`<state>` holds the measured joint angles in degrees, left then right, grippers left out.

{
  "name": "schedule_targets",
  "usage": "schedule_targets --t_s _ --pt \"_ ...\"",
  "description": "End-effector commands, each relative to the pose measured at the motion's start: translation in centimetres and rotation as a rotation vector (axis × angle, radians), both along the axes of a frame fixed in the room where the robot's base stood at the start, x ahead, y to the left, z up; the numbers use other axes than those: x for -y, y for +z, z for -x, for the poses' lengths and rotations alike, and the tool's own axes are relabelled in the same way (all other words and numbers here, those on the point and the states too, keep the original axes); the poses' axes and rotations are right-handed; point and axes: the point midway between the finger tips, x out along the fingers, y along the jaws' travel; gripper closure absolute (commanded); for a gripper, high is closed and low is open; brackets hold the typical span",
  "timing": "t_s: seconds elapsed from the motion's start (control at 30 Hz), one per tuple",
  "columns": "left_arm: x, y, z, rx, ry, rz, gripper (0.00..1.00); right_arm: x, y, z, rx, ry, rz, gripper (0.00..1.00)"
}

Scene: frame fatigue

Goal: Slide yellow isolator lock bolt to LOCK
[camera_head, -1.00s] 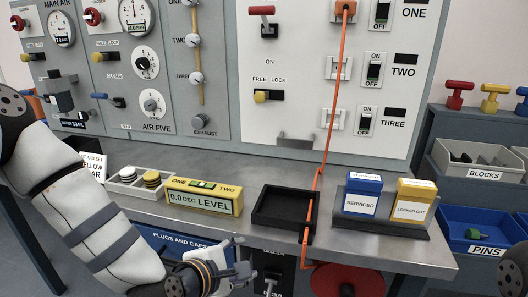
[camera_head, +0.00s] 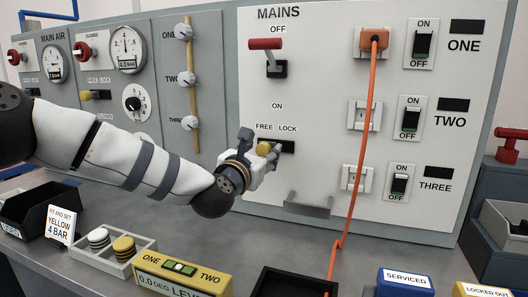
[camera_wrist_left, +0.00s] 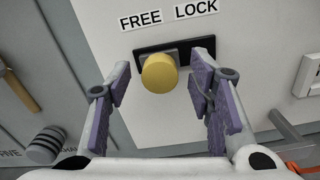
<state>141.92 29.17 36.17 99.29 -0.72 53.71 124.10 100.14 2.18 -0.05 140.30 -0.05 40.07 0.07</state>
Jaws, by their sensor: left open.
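The yellow isolator lock bolt (camera_head: 263,149) has a round knob in a black slot (camera_head: 288,146) under the FREE and LOCK labels on the white MAINS panel. In the left wrist view the yellow knob (camera_wrist_left: 159,73) sits toward the left, FREE end of the slot (camera_wrist_left: 207,48). My left gripper (camera_head: 262,160) is at the panel, open. In the left wrist view its two purple-padded fingers (camera_wrist_left: 160,88) stand either side of the knob, with visible gaps and no clear contact. My right gripper is not in view.
The red MAINS handle (camera_head: 265,44) is above the slot, at the OFF label. An orange cable (camera_head: 367,120) hangs to the right from a socket. A grey bracket (camera_head: 308,203) juts out below. The black tray (camera_head: 285,285) and yellow level (camera_head: 183,277) are on the bench.

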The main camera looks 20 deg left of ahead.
Motion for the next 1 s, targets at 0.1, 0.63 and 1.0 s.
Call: schedule_targets --t_s 0.1,0.63,1.0 --pt "0.0 -0.1 -1.3 -0.001 0.000 -0.001 0.52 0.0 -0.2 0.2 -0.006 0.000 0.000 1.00" --pt "0.1 0.0 -1.7 0.000 0.000 -0.001 1.00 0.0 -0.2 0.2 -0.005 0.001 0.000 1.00" --pt "2.6 -0.1 -1.7 0.000 -0.003 -0.001 1.00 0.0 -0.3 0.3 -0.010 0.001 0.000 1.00"
